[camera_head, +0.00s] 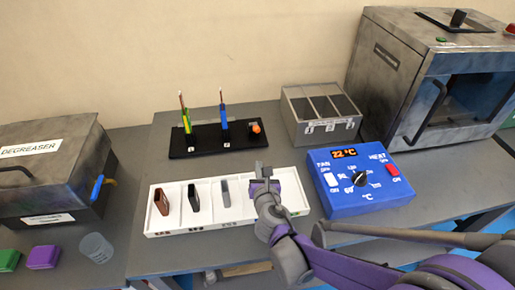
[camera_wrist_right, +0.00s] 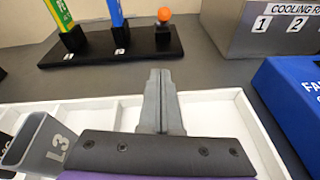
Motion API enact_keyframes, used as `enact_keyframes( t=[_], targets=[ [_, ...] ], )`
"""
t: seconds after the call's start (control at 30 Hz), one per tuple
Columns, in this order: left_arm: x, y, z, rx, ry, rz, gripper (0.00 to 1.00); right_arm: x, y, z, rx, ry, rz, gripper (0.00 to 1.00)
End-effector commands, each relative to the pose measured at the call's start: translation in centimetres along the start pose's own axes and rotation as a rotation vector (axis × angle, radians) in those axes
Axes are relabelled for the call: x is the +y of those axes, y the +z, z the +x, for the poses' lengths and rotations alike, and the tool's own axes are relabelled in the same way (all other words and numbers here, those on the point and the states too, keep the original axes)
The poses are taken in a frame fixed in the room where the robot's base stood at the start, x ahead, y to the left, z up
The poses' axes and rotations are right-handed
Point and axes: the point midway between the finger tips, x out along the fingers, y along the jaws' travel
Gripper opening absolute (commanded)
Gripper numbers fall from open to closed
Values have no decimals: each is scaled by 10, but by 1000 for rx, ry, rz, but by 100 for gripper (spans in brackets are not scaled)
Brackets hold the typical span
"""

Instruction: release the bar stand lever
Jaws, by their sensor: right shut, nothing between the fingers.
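The black bar stand (camera_head: 203,152) sits on the grey table near the wall. It holds a green and yellow bar (camera_head: 187,120) and a blue bar (camera_head: 223,117), both upright. The lever with an orange knob (camera_head: 256,128) is at its right end; the knob also shows at the top of the right wrist view (camera_wrist_right: 165,14). My right gripper (camera_head: 263,172) is shut and empty, above the right part of the white tray, in front of the lever and apart from it. Its closed fingers (camera_wrist_right: 160,85) point toward the stand. My left gripper is not in view.
The white tray (camera_head: 190,229) holds several upright blocks. A blue control box (camera_head: 345,200) reading 22 °C is to the right, with a metal cooling rack (camera_head: 320,122) behind it. An oven (camera_head: 430,90) stands far right, a degreaser box (camera_head: 50,170) far left. Table is bare between tray and stand.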

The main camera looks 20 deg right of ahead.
Motion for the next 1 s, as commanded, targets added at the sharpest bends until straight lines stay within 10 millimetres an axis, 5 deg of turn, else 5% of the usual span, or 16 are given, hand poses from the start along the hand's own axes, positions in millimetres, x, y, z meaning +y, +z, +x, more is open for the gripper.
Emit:
enact_keyframes(
  t=[0.53,0.7,1.0],
  targets=[
    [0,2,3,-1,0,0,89,-1,0,100,0,-2,1,0],
    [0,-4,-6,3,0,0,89,0,28,103,-1,-1,1,0],
    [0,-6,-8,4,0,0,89,0,39,107,0,0,0,0]
  ],
)
